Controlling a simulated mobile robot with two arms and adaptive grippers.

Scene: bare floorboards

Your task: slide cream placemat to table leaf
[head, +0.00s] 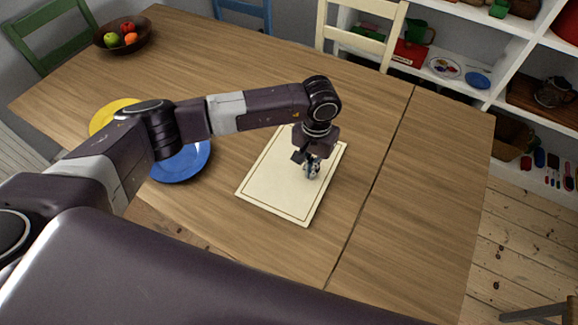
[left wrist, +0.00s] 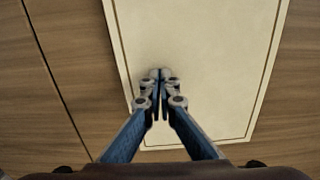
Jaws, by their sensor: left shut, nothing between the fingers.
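The cream placemat (head: 272,190), with a thin dark border line, lies flat on the wooden table, left of the seam. My left gripper (head: 312,172) is over the placemat's right part, pointing down, shut and empty. In the left wrist view the shut fingertips (left wrist: 160,75) are over the cream placemat (left wrist: 200,40); whether they touch it I cannot tell. The table leaf (head: 425,190) is the section right of the dark seam, and its surface is bare. My right gripper is not in view.
A blue plate (head: 185,165) and a yellow plate (head: 105,115) lie left of the placemat, partly behind my arm. A fruit bowl (head: 125,42) stands at the far left corner. Chairs and a white shelf (head: 480,45) stand beyond the table. The strip between placemat and seam is clear.

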